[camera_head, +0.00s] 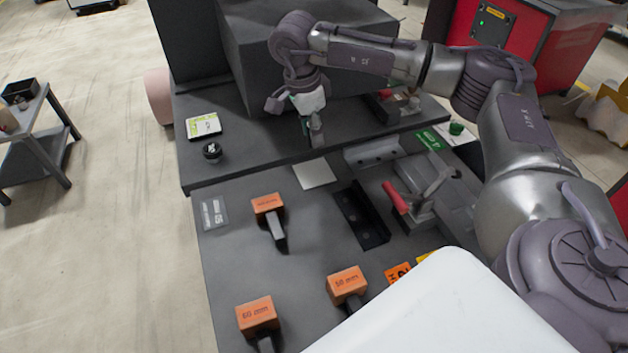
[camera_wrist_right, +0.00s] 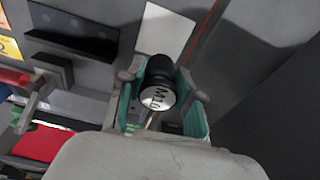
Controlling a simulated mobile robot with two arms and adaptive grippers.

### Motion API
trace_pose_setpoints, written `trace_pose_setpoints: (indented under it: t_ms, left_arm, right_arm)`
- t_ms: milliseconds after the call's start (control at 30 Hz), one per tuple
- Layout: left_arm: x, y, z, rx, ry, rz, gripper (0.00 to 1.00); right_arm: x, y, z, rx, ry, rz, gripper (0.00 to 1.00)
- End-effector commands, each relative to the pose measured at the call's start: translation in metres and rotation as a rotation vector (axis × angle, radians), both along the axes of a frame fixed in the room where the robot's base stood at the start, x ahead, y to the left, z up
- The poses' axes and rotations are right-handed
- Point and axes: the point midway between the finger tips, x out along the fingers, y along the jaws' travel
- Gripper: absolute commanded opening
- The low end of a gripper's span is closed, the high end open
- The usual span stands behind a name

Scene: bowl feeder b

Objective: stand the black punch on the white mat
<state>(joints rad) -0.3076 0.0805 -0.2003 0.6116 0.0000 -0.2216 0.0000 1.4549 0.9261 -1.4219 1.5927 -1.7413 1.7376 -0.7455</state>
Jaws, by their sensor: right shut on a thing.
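The black punch (camera_wrist_right: 160,82), a dark cylinder with a silver end face marked M10, is between the fingers of my right gripper (camera_wrist_right: 160,100). The gripper is shut on it. In the head view my right gripper (camera_head: 313,132) points down near the ledge; the punch is hard to make out there. The white mat (camera_head: 314,174) lies flat and bare on the dark bench, just below the gripper in the picture. In the right wrist view the mat (camera_wrist_right: 166,30) shows beyond the punch, whose top overlaps its near edge. My left gripper is not in view.
A black round piece (camera_head: 212,153) and a white-yellow card (camera_head: 203,126) are on the ledge at left. A black slotted holder (camera_head: 361,216) and a red-handled clamp (camera_head: 397,198) lie right of the mat. Orange-headed tools, one being (camera_head: 268,205), lie in front.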

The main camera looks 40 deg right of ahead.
Motion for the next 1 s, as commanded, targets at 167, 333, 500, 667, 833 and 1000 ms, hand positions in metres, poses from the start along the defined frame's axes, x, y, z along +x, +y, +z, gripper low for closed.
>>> trace_pose_setpoints:
  t_ms: [167,333,500,667,833,1000]
  left_arm:
    - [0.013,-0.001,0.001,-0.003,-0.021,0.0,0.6]
    - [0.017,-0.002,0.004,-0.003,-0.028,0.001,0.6]
    - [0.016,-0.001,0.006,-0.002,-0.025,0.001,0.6]
    - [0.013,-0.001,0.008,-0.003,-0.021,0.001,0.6]
    - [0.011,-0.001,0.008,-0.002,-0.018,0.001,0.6]
    - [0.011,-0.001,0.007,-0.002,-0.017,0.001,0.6]
  right_arm:
    - [0.001,-0.003,-0.018,-0.001,0.004,-0.044,0.0]
    - [0.002,-0.003,-0.041,-0.002,0.001,-0.041,0.0]
    - [0.002,-0.003,-0.061,-0.001,0.002,-0.04,0.0]
    - [0.002,-0.002,-0.087,-0.001,0.001,-0.04,0.0]
    - [0.002,-0.003,-0.095,0.0,-0.001,-0.038,0.0]
    - [0.002,-0.003,-0.095,0.0,-0.001,-0.038,0.0]
